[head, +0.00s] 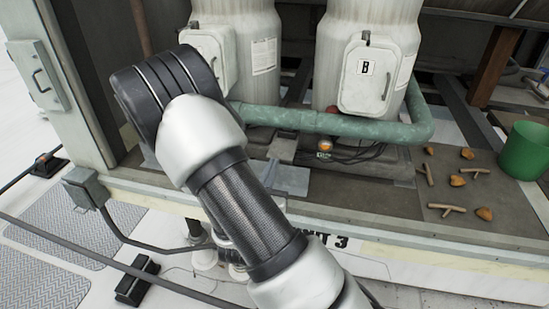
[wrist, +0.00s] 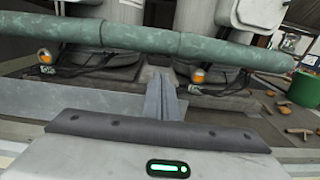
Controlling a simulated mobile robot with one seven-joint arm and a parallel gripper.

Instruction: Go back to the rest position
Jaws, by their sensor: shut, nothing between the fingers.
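My gripper (wrist: 161,84) shows in the wrist view as two grey fingers pressed together, with nothing between them. It points toward a green pipe (wrist: 140,37) that runs across in front of two pale tanks, and it appears apart from the pipe. In the head view my arm crosses the middle of the picture, bent at a dark joint at upper left. The arm hides most of the gripper there. The pipe (head: 325,122) also shows in the head view, right of the arm.
A tank hatch marked B (head: 364,72) and a plain hatch (head: 207,57) face me. A green bucket (head: 526,151) stands at right, beside several brown lumps and twigs on the ledge. Cables (head: 120,268) and a grey box (head: 86,187) lie at lower left.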

